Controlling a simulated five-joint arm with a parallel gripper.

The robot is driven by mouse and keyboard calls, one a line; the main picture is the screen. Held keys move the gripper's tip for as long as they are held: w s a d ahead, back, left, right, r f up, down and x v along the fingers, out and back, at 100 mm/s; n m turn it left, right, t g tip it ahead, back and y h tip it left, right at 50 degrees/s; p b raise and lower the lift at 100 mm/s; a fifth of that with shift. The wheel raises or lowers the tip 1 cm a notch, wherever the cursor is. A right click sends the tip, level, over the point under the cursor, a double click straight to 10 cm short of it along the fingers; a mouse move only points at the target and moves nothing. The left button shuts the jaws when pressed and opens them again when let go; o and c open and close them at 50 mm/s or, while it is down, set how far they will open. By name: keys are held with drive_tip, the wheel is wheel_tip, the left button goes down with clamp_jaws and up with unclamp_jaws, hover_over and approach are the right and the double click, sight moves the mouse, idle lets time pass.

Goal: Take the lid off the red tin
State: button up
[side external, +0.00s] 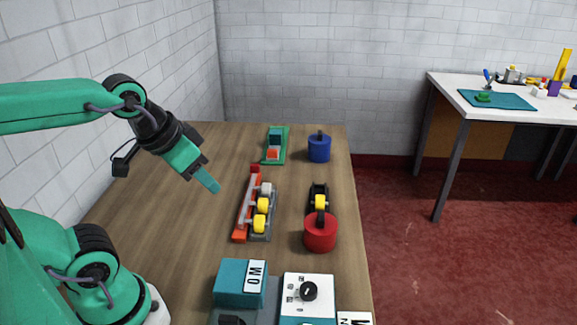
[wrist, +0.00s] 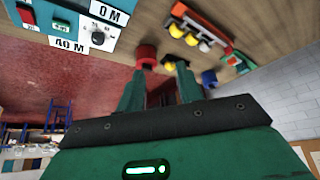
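The red tin (side external: 320,234) stands upright on the wooden table near its right edge, with a dark knob on top. Its lid appears to be on, but I cannot make out a seam. The red tin also shows at the top middle of the wrist view (wrist: 146,54), beyond my fingertips. My gripper (side external: 209,182) is in the air over the left part of the table, to the left of the tin and apart from it. In the wrist view my gripper (wrist: 158,82) has its two green fingers spread with nothing between them.
A black holder with a yellow roll (side external: 320,201) stands right behind the red tin. A blue tin (side external: 319,149) is farther back. A red-and-grey rack with yellow rollers (side external: 256,210) lies between my gripper and the tin. A control box (side external: 308,291) is in front.

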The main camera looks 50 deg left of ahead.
drive_tip(key=shift+o, duration=0.4)
drive_tip(key=shift+w, duration=0.1)
drive_tip(key=n+g, duration=0.6)
drive_tip(key=n, duration=0.3)
hover_over(322, 215)
wheel_tip(322, 215, down, 9)
drive_tip(key=shift+d+f, duration=0.1)
drive_tip(key=shift+f, duration=4)
clamp_jaws()
